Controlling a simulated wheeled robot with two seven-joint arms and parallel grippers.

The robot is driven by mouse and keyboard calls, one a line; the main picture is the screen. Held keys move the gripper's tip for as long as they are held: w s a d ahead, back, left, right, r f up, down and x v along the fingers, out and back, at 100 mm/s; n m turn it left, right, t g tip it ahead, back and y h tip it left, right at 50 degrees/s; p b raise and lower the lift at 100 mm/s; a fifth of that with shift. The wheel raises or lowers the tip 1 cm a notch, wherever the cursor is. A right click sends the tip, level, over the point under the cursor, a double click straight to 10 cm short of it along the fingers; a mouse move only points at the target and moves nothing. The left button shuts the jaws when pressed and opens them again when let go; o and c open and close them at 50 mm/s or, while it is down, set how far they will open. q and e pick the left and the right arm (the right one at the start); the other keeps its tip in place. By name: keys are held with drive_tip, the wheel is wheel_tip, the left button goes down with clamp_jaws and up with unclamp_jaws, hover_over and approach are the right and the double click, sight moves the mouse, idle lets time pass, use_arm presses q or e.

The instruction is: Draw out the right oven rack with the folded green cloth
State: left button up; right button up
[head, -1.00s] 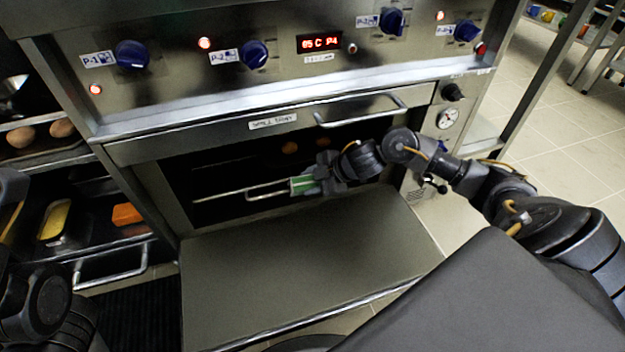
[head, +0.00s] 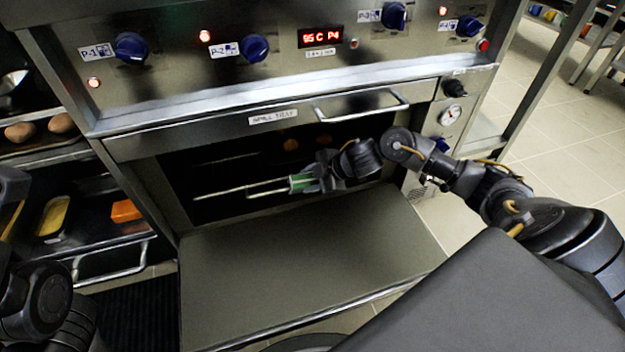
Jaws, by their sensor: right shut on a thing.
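The oven is open and its door (head: 300,265) lies folded down flat. The oven rack (head: 225,190) shows as a light metal bar with a handle loop along the front of the dark opening. My right gripper (head: 303,181) is at the right part of this front bar, with the folded green cloth (head: 301,183) between its fingers and around the bar. The fingers are shut on the cloth. The gripper itself hides the rack to its right. My left gripper is not in view; only dark links of my left arm show at the left edge.
A spill tray handle (head: 362,108) juts out just above the opening, close over my right arm. Blue knobs (head: 131,47) line the panel above. At left, shelves hold a yellow-filled tray (head: 53,215) and an orange item (head: 126,211). Tiled floor is free at right.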

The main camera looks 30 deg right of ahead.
drive_tip(key=shift+s+f, duration=0.2)
drive_tip(key=shift+f, duration=0.55)
drive_tip(key=shift+c, duration=0.3)
drive_tip(key=shift+w+f+b, duration=0.2)
drive_tip(key=shift+f+b, duration=0.2)
drive_tip(key=shift+f, duration=0.05)
drive_tip(key=shift+w+d+f+b, duration=0.1)
drive_tip(key=shift+w+f+b, duration=0.25)
